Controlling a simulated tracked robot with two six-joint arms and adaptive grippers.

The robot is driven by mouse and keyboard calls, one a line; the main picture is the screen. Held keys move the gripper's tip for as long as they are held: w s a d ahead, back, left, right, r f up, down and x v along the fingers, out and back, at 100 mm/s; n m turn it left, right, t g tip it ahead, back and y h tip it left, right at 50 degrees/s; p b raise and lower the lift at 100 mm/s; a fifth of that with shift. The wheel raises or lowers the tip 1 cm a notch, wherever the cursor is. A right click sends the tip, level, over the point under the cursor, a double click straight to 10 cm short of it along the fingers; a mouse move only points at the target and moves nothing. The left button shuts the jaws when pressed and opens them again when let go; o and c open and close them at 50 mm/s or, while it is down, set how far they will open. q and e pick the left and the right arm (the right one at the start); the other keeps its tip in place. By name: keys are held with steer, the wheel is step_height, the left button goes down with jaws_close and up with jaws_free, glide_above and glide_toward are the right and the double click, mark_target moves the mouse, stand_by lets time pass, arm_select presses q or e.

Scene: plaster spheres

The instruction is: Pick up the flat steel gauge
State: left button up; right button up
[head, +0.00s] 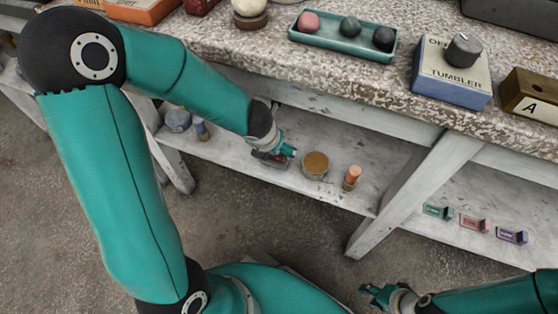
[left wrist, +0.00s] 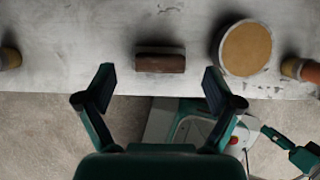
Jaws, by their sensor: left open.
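I see nothing that I can clearly tell is a flat steel gauge. A small dark brown block (left wrist: 160,61) lies on the lower shelf near its front edge in the left wrist view. A dark thing beside my left gripper in the head view may be the same block, but it is partly hidden. My left gripper (left wrist: 160,78) is open and empty, its fingertips to either side of the block and apart from it; it also shows at the shelf in the head view (head: 284,152). My right gripper (head: 372,294) is open and empty, low over the floor.
On the lower shelf (head: 345,190), a round tan-topped tin (head: 315,164) and an orange-topped cylinder (head: 351,177) stand right of the left gripper; jars (head: 178,119) stand left. A slanted leg (head: 400,195) and the bench top (head: 330,85) bound the space. Small coloured blocks (head: 474,223) sit further right.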

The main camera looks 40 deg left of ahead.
arm_select(q)
steer(key=b+x, duration=0.2)
steer(key=x, duration=0.2)
steer(key=shift+s, duration=0.1)
steer(key=shift+r, duration=0.1)
steer(key=c, duration=1.5)
